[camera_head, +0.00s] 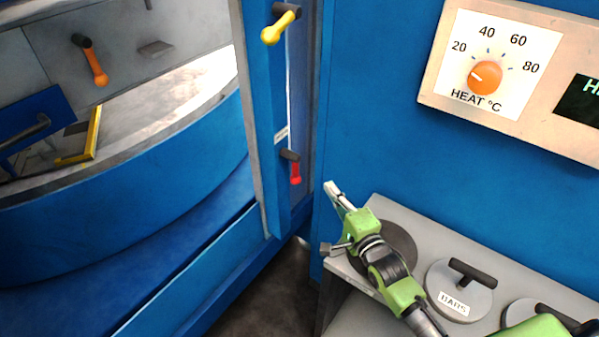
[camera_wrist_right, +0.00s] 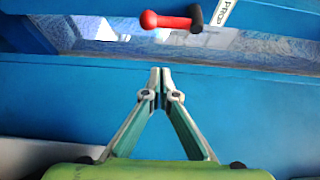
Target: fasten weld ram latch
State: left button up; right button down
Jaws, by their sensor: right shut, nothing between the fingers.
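No label that I can read names the weld ram latch. A red-tipped lever (camera_head: 295,172) hangs down from a dark pivot on the blue post. A yellow lever (camera_head: 279,28) sits higher on the same post, tilted down to the left. An orange lever (camera_head: 96,68) hangs on the grey panel at left. My right gripper (camera_head: 333,190) is shut and empty, to the right of the red lever and a little lower, apart from it. In the right wrist view the gripper (camera_wrist_right: 160,85) points toward the red lever (camera_wrist_right: 170,20), whose label seems to read PROP. My left gripper is not in view.
A grey counter (camera_head: 400,215) with round lids, one labelled (camera_head: 453,303), lies under my right arm. A heat panel (camera_head: 433,75) with an orange knob (camera_head: 485,77) is on the blue wall. A yellow-edged frame (camera_head: 93,135) stands at left.

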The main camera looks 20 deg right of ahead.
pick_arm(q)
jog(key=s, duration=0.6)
pick_arm(e)
jog(key=w+a+b, duration=0.1)
jog(key=w+b, duration=0.6)
jog(key=w, duration=0.3)
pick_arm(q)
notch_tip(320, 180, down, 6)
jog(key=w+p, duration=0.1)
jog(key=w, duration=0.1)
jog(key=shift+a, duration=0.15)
pick_arm(e)
jog(key=s+a, duration=0.1)
jog(key=a, duration=0.1)
jog(key=s+a, duration=0.1)
jog(key=shift+s+a+r, duration=0.15)
jog(key=shift+s+a, duration=0.05)
jog(key=shift+a, duration=0.2)
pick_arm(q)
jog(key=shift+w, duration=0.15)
